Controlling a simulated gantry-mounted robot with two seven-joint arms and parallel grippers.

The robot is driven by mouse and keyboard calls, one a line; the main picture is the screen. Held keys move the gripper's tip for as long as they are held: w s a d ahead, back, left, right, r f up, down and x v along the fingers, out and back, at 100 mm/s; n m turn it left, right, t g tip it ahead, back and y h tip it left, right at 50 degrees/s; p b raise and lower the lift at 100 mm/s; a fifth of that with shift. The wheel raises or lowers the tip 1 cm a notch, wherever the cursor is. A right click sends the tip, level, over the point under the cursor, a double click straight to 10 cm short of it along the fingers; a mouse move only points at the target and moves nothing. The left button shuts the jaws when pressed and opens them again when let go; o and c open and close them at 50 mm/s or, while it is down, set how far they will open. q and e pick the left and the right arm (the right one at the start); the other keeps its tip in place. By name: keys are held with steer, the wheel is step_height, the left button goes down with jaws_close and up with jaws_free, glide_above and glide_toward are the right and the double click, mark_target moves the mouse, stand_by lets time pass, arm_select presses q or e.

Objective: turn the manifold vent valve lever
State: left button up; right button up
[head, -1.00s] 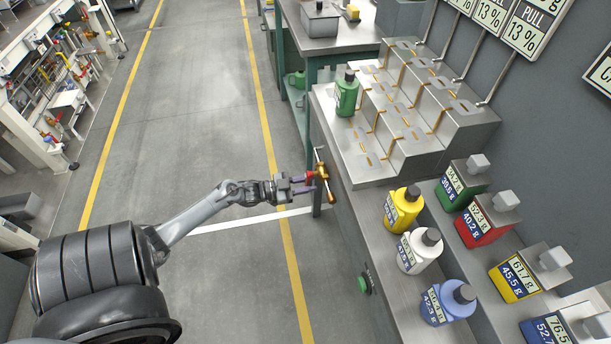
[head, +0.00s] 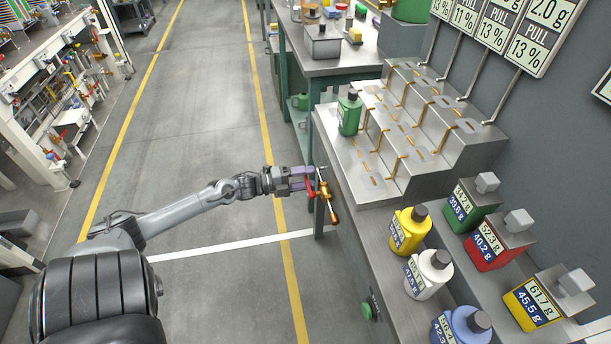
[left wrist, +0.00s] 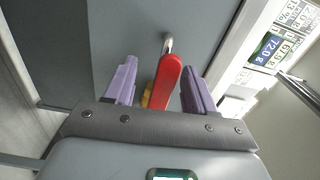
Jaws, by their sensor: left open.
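The manifold vent valve is a brass fitting (head: 326,197) on the front side of the grey bench in the head view. Its red lever (head: 311,190) shows beside my left gripper (head: 309,179). In the left wrist view the red lever (left wrist: 166,80) stands between the two purple fingers of my left gripper (left wrist: 158,68), with gaps on both sides. The gripper is open around the lever. A bit of brass (left wrist: 147,94) shows behind the lever. My right gripper is not in view.
The grey bench (head: 345,225) carries a stepped metal rack (head: 420,130), a green bottle (head: 349,112), and yellow (head: 409,231) and white (head: 428,274) bottles. A green button (head: 370,309) is on the bench front. The floor left of the bench is clear.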

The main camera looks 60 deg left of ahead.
arm_select(q)
steer(key=shift+s+a, duration=0.1)
steer(key=shift+s, duration=0.05)
steer(key=shift+s, duration=0.15)
steer(key=shift+s+a+p, duration=0.2)
steer(key=shift+s+p, duration=0.5)
steer(key=p+v, duration=0.3)
steer(key=v, duration=0.3)
stand_by(0.5)
stand_by(0.3)
